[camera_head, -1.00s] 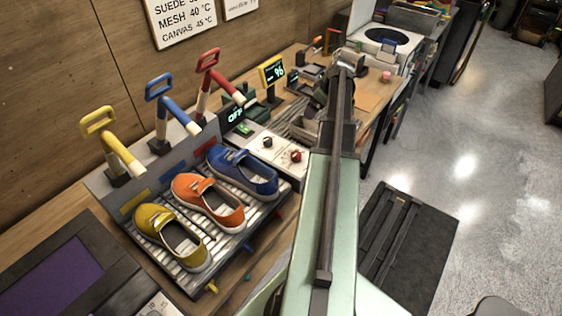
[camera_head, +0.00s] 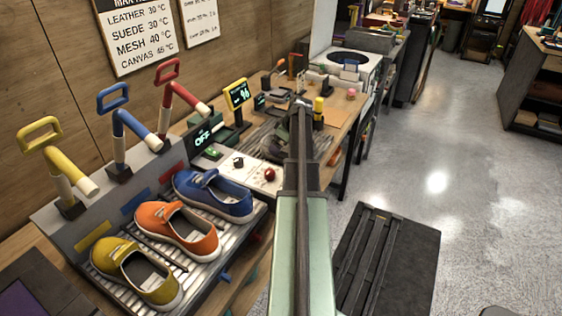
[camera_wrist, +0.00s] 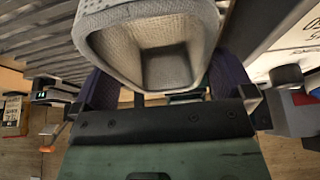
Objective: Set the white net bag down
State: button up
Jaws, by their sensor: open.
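The white net bag (camera_wrist: 165,55) shows at the top centre of the wrist view, its open mouth facing the camera. My gripper (camera_wrist: 164,84) is open, with one purple finger pad on each side of the bag. I cannot tell whether the pads touch it. A grey ribbed surface (camera_wrist: 45,48) lies beside the bag at the left. In the head view my arm hides most of the gripper, and the bag cannot be made out.
Yellow (camera_head: 138,272), orange (camera_head: 178,230) and blue (camera_head: 213,195) shoes sit on a slatted rack left of my arm. A control panel with a red knob (camera_head: 269,174) is close to the arm. A white unit (camera_head: 350,68) stands farther back.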

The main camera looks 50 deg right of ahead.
jog(key=shift+w+f, duration=0.2)
jog(key=shift+f, duration=0.5)
jog(key=shift+r, duration=0.25)
jog(key=c, duration=0.8)
notch_tip(320, 180, up, 20)
jog(key=p, duration=2)
